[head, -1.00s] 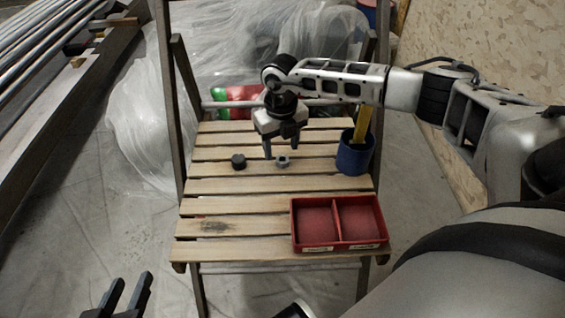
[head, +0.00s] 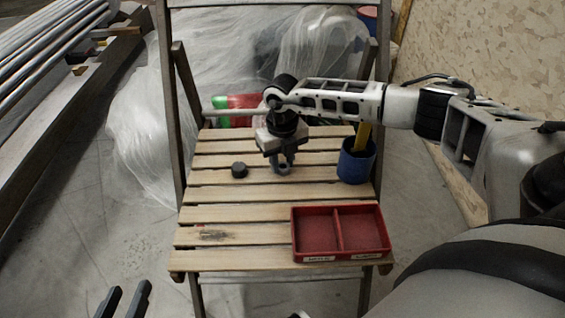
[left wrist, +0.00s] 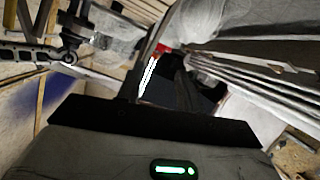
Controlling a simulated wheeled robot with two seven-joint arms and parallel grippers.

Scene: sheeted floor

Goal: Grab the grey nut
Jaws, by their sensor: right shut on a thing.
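The grey nut (head: 283,169) is on the slatted wooden chair seat, between the fingertips of my right gripper (head: 282,166). My right gripper points down and is shut on it. The fingers hide part of the nut, and I cannot tell whether it still touches the slats. A dark, near-black nut or cap (head: 239,170) lies on the slats to the left, apart from the gripper. My left gripper (head: 124,300) is at the bottom left, over the floor in front of the chair. Its two fingers are apart with nothing between them.
A red two-compartment tray (head: 337,208) with labels sits empty at the seat's front right. A blue cup (head: 356,161) holding a yellow item stands at the right of the seat. Plastic sheeting lies behind.

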